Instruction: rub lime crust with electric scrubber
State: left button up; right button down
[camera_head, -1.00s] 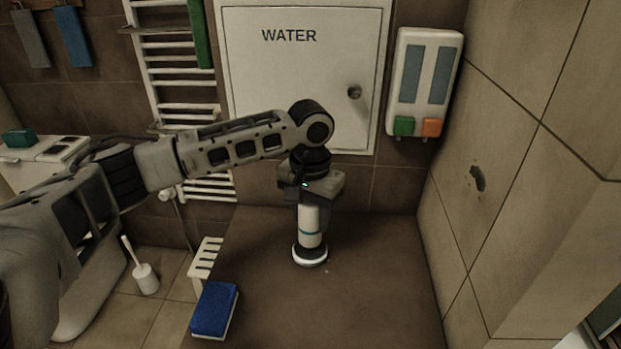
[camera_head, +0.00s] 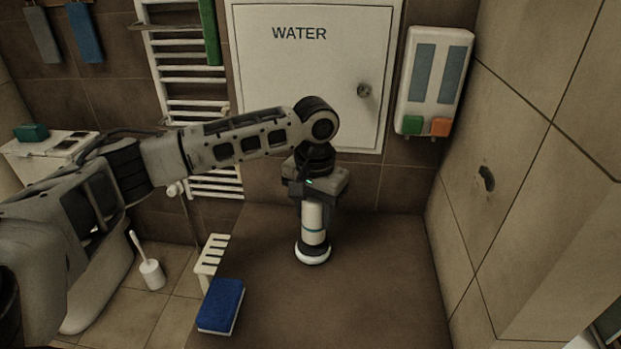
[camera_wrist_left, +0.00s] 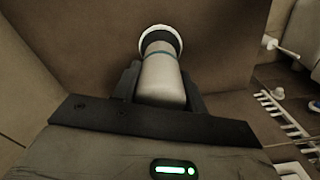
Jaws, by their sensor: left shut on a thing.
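The electric scrubber (camera_head: 313,238) is a pale cylinder with a blue band and a wide round white head at its lower end. My left gripper (camera_head: 314,200) is shut on its upper part and holds it upright, head down, over the brown surface. I cannot tell whether the head touches that surface. In the left wrist view the scrubber (camera_wrist_left: 163,80) sits between the dark fingers of my left gripper (camera_wrist_left: 162,88). A dark irregular patch (camera_head: 487,178) marks the right tiled wall; I cannot tell whether it is the lime crust. My right gripper is not in view.
A blue sponge (camera_head: 220,306) and a white slatted rack (camera_head: 211,256) are at the left edge of the brown surface (camera_head: 375,290), which is otherwise clear. A white WATER panel (camera_head: 300,85) and dispenser (camera_head: 434,80) are on the back wall. A toilet brush (camera_head: 151,274) stands left.

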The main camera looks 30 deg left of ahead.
pick_arm(q)
jog(key=r, duration=0.3)
jog(key=shift+w+d+r, duration=0.15)
jog(key=shift+w+r, duration=0.05)
jog(key=shift+s+r, duration=0.1)
jog(key=shift+r, duration=2.15)
